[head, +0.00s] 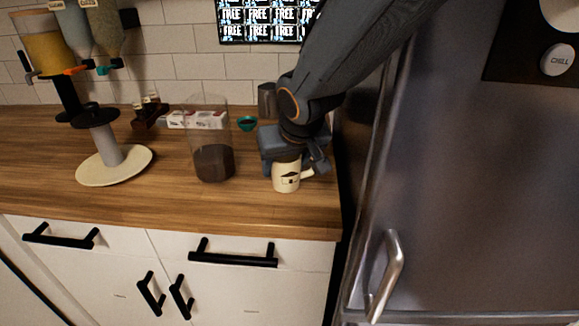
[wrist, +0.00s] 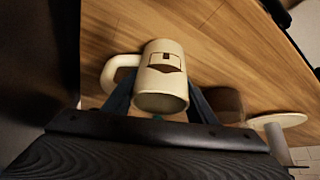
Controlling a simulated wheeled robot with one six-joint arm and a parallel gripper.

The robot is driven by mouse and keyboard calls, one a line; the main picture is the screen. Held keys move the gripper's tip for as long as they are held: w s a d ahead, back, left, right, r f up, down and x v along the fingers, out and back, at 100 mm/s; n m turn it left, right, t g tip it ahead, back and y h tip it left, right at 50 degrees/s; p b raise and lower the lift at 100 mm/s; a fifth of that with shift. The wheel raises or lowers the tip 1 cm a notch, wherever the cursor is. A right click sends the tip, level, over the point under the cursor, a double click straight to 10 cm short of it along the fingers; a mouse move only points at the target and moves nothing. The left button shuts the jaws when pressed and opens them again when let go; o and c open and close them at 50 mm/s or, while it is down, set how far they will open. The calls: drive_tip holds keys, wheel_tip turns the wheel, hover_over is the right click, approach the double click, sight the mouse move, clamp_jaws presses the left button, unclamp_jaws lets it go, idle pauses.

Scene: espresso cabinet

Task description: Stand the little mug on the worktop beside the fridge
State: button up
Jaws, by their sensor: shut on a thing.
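The little mug (head: 286,177) is cream with a dark emblem and a handle on its right in the head view. It is upright at the right end of the wooden worktop (head: 240,207), beside the fridge (head: 450,170). In the wrist view the mug (wrist: 163,75) shows between the fingers, its handle to the left. My gripper (head: 292,160) is shut on the mug from above. I cannot tell whether the mug's base touches the worktop.
A clear container with dark contents (head: 214,160) stands left of the mug. A small teal bowl (head: 247,124) and a grey metal container (head: 267,99) are behind. The worktop's front strip is clear.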

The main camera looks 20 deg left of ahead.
drive_tip(key=shift+f, duration=0.6)
drive_tip(key=shift+f, duration=0.2)
drive_tip(key=o, duration=1.2)
drive_tip(key=shift+r, duration=0.1)
drive_tip(key=shift+s+d+r, duration=0.1)
drive_tip(key=shift+r, duration=0.35)
drive_tip(key=v, duration=1.1)
drive_tip(key=shift+s+d, duration=0.1)
